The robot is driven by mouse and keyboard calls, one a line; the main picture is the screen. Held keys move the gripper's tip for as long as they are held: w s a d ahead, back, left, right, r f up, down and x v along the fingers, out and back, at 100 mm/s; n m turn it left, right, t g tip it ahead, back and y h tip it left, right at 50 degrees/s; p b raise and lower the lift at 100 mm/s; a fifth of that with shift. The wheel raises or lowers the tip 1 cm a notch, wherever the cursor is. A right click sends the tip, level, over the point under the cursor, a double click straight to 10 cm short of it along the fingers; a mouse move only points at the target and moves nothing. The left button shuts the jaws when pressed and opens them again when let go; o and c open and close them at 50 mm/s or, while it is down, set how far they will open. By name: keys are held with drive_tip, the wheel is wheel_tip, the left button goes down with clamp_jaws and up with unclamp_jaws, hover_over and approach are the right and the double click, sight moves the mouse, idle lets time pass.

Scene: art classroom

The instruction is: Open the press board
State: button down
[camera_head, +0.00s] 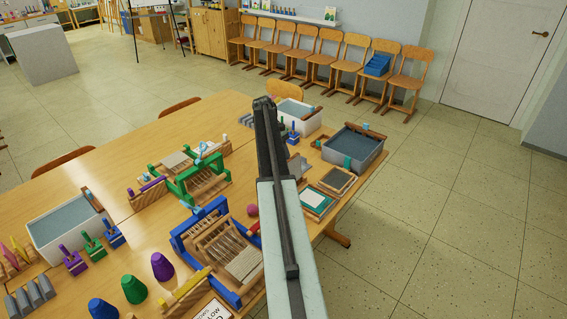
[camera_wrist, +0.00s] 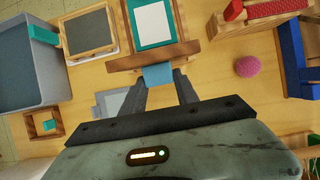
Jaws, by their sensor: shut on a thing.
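The press board (camera_wrist: 190,47) appears to be the wooden board with a light blue tab (camera_wrist: 158,76) at its edge. A teal sheet with a white sheet on it (camera_wrist: 153,24) lies in view at the board. In the head view the teal and white board (camera_head: 317,201) lies on the table just right of my arm. My gripper (camera_wrist: 161,80) is shut on the blue tab, its fingers on either side of it. In the head view my arm hides the gripper. I cannot tell whether the board is tilted.
A grey water tub (camera_head: 352,150) and a framed grey screen (camera_head: 338,180) stand beside the board. A pink ball (camera_head: 253,210) and a blue loom (camera_head: 195,222) lie on the other side. The floor right of the table is clear.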

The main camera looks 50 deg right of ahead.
drive_tip(key=shift+a, duration=0.1)
drive_tip(key=c, duration=0.9)
unclamp_jaws()
drive_tip(key=p+v, duration=0.7)
drive_tip(key=shift+w+r, duration=0.2)
drive_tip(key=shift+r, duration=0.15)
